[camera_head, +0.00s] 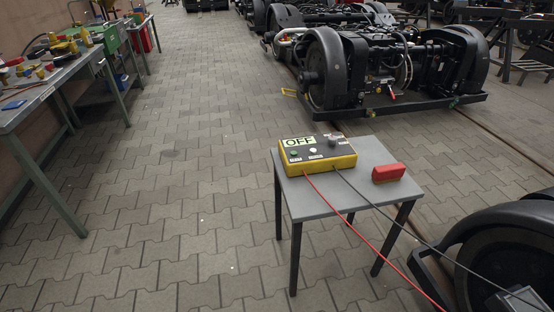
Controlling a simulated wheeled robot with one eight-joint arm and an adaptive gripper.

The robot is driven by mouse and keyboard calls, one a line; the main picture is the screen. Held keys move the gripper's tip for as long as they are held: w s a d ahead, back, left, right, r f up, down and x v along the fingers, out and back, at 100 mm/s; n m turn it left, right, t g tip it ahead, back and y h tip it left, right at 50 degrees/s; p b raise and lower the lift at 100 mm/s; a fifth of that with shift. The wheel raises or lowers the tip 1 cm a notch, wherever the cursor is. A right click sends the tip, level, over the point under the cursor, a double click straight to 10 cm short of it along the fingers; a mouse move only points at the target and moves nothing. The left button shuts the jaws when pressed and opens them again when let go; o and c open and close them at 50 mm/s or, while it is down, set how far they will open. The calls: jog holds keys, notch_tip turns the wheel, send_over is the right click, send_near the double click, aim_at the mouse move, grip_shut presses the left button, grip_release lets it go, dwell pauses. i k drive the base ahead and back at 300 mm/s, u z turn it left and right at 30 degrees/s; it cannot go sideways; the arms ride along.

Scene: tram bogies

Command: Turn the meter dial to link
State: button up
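The meter (318,156) is a yellow box with a black top panel. It lies on a small grey table (334,198) with dark legs. Its display (299,142) reads OFF. A dark round dial (332,144) sits at the right of the panel, with small labels around it that are too small to read. A green button (294,153) and a white button (313,150) are on the front part of the panel. A red lead and a dark lead run from the meter's front edge down to the lower right.
A red block (388,173) lies on the table, right of the meter. A bogie (390,65) stands behind, and a dark wheel (510,255) is at the lower right. A workbench (45,85) with tools runs along the left. The paved floor (170,200) between is clear.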

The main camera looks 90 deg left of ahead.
aim_at(331, 140)
jog(key=u, duration=3.3)
